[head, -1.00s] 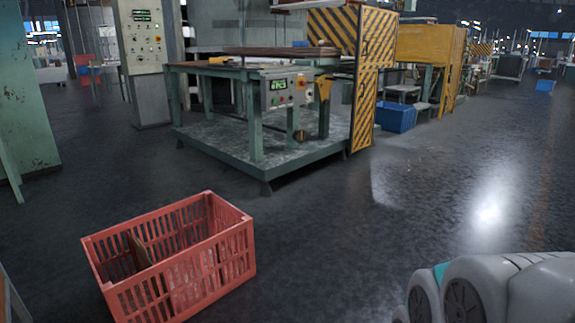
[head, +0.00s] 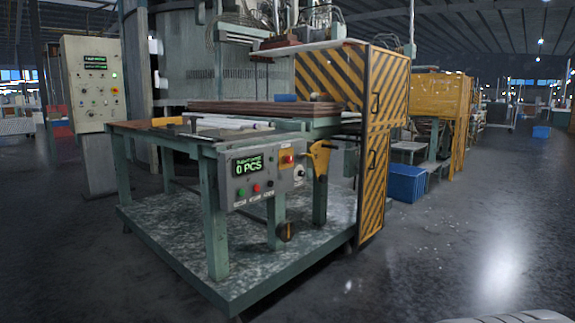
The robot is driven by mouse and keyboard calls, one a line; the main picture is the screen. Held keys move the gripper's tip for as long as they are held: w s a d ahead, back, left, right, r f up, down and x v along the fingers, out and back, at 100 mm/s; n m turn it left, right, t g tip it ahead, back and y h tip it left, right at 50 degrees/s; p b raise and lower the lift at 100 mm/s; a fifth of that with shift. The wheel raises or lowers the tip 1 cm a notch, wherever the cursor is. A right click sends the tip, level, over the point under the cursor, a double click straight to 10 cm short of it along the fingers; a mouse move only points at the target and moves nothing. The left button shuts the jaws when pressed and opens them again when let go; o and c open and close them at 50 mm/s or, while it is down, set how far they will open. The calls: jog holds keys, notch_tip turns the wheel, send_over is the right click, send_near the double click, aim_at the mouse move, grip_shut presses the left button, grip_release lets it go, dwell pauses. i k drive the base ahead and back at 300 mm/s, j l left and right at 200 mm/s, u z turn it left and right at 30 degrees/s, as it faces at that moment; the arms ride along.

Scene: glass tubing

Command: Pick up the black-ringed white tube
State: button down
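White tube-like pieces (head: 232,122) lie on the top of the green-legged work table (head: 165,137), in front of a brown stacked slab. They are too small and far off to tell whether one has a black ring. My gripper is not in view. Only a sliver of what looks like my own arm shows at the bottom right edge.
A control box (head: 255,178) reading "0 PCS" hangs on the table's front. A raised platform (head: 245,290) juts out below. A striped yellow-black door (head: 372,185) stands at its right, near a blue crate (head: 407,183). The floor at right is clear.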

aim_at(264, 124)
jog(key=i+u, duration=0.25)
jog(key=i, duration=0.35)
jog(key=i+l+u, duration=0.1)
jog(key=i+u, duration=0.15)
jog(key=i, duration=0.3)
jog(key=i+l+u, duration=0.1)
jog(key=l, duration=0.25)
jog(key=i+l+u, duration=0.15)
jog(key=l, duration=0.25)
jog(key=i+l+u, duration=0.1)
jog(key=i+l, duration=0.15)
jog(key=l, duration=0.15)
